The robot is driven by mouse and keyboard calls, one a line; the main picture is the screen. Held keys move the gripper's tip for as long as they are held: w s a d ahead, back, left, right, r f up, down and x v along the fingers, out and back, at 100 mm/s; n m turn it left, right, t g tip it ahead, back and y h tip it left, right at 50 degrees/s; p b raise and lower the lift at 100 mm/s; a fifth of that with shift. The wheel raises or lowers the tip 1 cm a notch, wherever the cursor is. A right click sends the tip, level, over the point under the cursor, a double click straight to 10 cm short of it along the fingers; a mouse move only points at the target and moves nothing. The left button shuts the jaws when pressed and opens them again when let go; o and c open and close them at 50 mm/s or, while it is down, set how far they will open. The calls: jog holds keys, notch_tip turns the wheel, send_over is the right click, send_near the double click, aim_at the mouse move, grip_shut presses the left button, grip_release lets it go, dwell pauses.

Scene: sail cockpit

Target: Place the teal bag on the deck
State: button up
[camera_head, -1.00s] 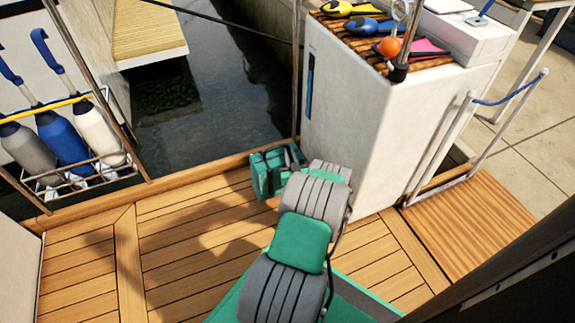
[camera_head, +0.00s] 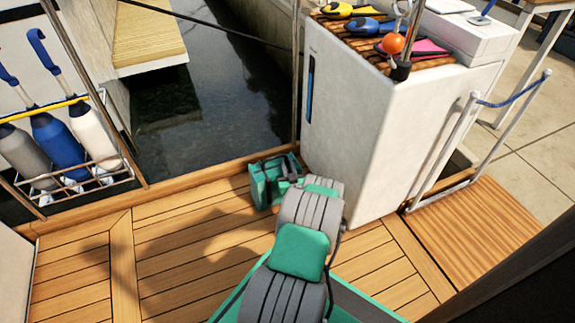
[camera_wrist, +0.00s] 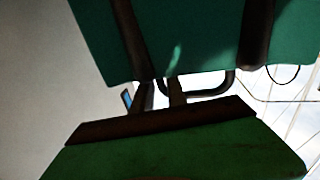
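The teal bag (camera_head: 262,187) is small and boxy with dark straps. In the head view it is beside the low corner of the white cabinet, just inside the wooden rail. I cannot tell whether its base touches the deck (camera_head: 185,250). My gripper (camera_head: 291,177) is at the bag's right side, partly hidden by my arm. In the wrist view the bag (camera_wrist: 195,45) fills the top, with its dark handle loop below it. My gripper's two dark fingers (camera_wrist: 160,86) are close together at the handle and appear shut on it.
Dark water (camera_head: 230,90) lies beyond the rail. A rack of fenders (camera_head: 65,145) is at the left. The deck left of my arm is clear.

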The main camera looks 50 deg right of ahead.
jog(key=shift+o, duration=1.4)
